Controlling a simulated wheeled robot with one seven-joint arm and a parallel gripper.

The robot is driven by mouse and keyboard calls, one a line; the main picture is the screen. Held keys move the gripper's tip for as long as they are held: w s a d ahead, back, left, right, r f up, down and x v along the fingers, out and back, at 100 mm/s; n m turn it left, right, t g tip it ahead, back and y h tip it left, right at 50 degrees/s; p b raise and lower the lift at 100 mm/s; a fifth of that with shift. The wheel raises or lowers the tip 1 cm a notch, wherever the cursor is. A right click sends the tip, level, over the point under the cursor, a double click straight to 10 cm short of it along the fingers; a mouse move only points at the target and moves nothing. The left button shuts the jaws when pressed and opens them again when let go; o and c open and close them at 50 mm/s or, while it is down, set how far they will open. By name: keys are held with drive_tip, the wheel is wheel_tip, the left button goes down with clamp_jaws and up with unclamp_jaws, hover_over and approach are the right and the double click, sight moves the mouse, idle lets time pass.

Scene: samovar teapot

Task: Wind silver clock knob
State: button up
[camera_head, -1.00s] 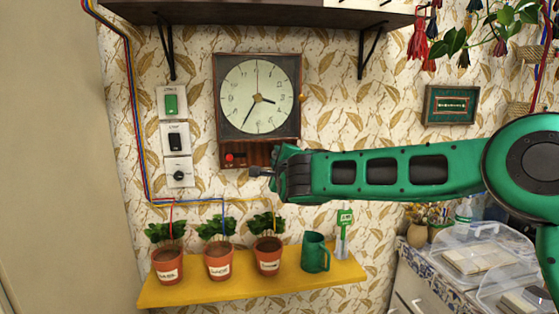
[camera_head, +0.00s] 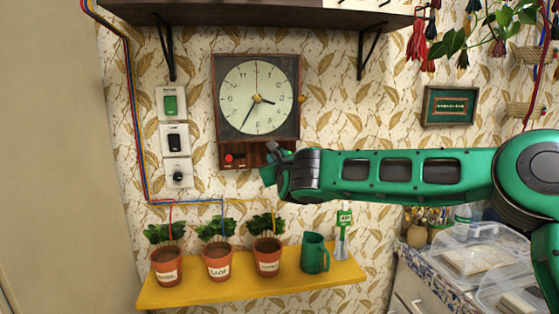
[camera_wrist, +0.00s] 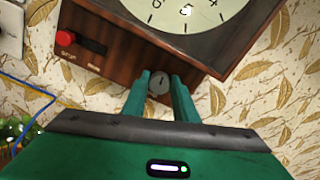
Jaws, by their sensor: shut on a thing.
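The wall clock (camera_head: 286,125) has a dark wooden case and a pale round dial. It also shows tilted in the wrist view (camera_wrist: 118,57). The silver knob (camera_wrist: 160,82) is on the lower front of the case, to the right of a red button (camera_wrist: 66,38) and a dark slot. My gripper (camera_wrist: 160,78) is shut on the silver knob, with one green finger on each side of it. In the head view my gripper (camera_head: 274,149) is at the clock's lower right corner, and the knob is hidden behind it.
A brass knob (camera_head: 302,98) is on the clock's right side. Switches (camera_head: 175,141) are on the wall to its left. A dark shelf (camera_head: 260,14) is above.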

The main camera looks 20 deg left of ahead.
drive_tip(key=shift+w+d+f+m, duration=0.1)
drive_tip(key=shift+w+d+m, duration=0.1)
drive_tip(key=shift+m, duration=0.4)
drive_tip(key=shift+w+d+f+m, duration=0.1)
drive_tip(key=shift+w+d+m, duration=0.05)
drive_tip(key=shift+m, duration=0.45)
drive_tip(key=o, duration=1)
drive_tip(key=shift+s+a+r, duration=0.1)
drive_tip(key=shift+s+a, duration=0.05)
drive_tip(key=shift+s, duration=0.15)
drive_tip(key=v, duration=1)
drive_tip(key=shift+s, duration=0.15)
